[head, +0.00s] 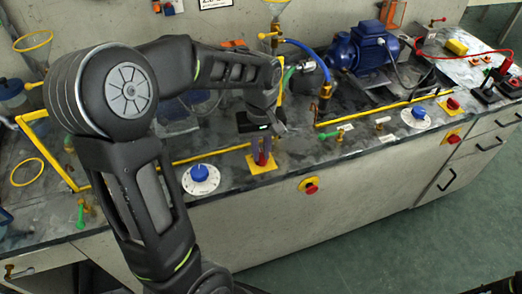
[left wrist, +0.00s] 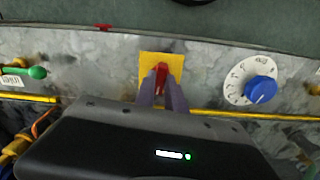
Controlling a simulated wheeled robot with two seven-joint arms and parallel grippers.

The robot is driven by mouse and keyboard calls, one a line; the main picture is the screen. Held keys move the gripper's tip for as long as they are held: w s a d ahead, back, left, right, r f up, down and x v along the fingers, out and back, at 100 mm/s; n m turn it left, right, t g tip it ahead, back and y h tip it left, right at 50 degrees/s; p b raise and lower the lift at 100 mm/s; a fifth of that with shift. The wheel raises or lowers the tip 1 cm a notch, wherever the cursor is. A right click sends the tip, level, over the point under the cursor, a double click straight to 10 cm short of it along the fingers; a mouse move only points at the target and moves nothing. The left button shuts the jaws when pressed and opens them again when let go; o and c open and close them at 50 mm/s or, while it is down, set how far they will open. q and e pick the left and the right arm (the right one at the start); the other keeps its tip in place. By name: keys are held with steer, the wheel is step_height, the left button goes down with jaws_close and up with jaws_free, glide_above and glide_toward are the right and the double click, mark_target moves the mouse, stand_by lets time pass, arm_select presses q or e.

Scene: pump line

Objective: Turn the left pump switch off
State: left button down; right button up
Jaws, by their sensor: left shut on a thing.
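The left pump switch is a red handle (head: 262,159) on a square yellow plate (head: 257,170), on the front part of the grey bench top. In the left wrist view the red handle (left wrist: 161,75) stands between my fingers and the yellow plate (left wrist: 147,58) lies behind it. My left gripper (head: 260,147) reaches down onto the switch, and its purple fingers (left wrist: 161,88) are shut on the red handle. The fingers hide part of the handle. My right gripper is not in view.
A blue dial (head: 200,173) sits left of the switch. A red-and-yellow button (head: 309,186) is on the bench front. A similar red switch (head: 453,104) and a blue pump (head: 365,47) are farther right. A yellow pipe (head: 375,107) runs along the bench.

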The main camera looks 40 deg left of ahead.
mark_target(261, 154)
arm_select(q)
steer(key=shift+n, duration=0.7)
steer(key=c, duration=1.4)
jaws_free()
steer(key=shift+r, duration=0.1)
step_height(261, 154, up, 8)
steer(key=shift+f, duration=0.15)
